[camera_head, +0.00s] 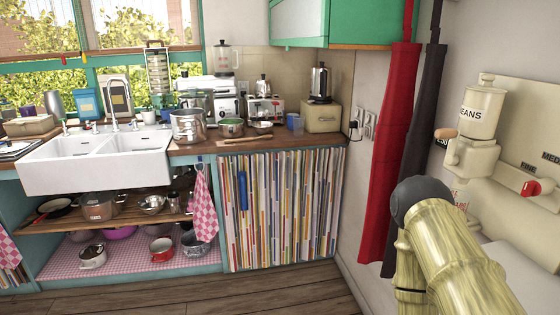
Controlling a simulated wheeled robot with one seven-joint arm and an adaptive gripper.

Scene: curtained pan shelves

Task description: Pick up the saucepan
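Several pans could be the saucepan; I cannot tell which one is meant. On the lower shelf are a small red pan (161,250), a pale pot (92,257) and a grey metal pan (193,243). A wide grey pan (100,206) sits on the middle shelf, beside a dark frying pan (53,209). My gripper is not in view.
The shelves are open under the white sink (95,165). A checked cloth (204,205) hangs at their right end, beside a striped curtain (285,210). The wooden floor (230,297) in front is clear. Red and dark cloths hang on the right wall, near a cream grinder (480,120).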

